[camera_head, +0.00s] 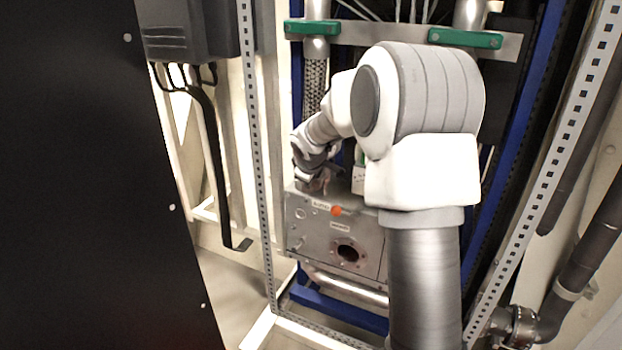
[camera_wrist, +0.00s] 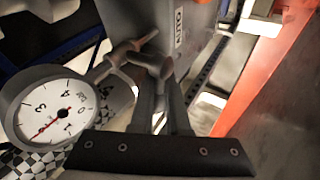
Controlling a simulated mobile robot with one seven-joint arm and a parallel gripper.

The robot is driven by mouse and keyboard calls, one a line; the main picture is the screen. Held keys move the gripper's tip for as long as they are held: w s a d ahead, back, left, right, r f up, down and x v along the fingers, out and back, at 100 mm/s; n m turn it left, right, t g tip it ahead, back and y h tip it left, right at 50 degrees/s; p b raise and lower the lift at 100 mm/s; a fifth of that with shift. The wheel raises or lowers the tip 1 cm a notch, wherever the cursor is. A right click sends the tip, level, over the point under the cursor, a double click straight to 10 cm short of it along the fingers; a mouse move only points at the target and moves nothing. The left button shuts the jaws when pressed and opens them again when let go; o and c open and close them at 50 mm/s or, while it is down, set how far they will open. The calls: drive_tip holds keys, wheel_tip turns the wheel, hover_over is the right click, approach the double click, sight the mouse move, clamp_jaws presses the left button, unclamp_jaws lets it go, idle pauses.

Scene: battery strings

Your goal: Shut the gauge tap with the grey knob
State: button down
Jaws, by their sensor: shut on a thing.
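The pressure gauge (camera_wrist: 52,112) is at the left of the wrist view, with a white dial, dark numbers and a red needle pointing down-left. A metal pipe fitting (camera_wrist: 122,52) runs from the gauge's upper right to the tap. The grey knob (camera_wrist: 165,67) of the tap sits at the end of this fitting. My gripper (camera_wrist: 160,82) is shut on the grey knob, and its fingers partly hide it. In the head view my gripper (camera_head: 320,181) is over the top left of a grey metal box; the knob and gauge are too small or hidden there.
The grey metal box (camera_head: 313,235) has an orange button (camera_head: 336,210) and a round port on its front. Perforated rack posts (camera_head: 258,150) stand on both sides. A dark cabinet panel (camera_head: 85,190) fills the left. An orange-red bar (camera_wrist: 262,70) crosses the right of the wrist view.

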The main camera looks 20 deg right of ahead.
drive_tip(key=shift+s+d+f+n+g+h+p, duration=0.1)
drive_tip(key=shift+f+n+g+h+p, duration=0.25)
drive_tip(key=shift+g+h, duration=0.2)
drive_tip(key=shift+s+d+f+n+g+h+p, duration=0.1)
drive_tip(key=shift+f+n+g+h+p, duration=0.1)
drive_tip(key=shift+g+h+p, duration=0.3)
drive_tip(key=shift+f+g, duration=0.1)
drive_tip(key=shift+g, duration=0.15)
drive_tip(key=shift+d+h, duration=0.15)
drive_tip(key=shift+h, duration=0.1)
drive_tip(key=c, duration=0.9)
unclamp_jaws()
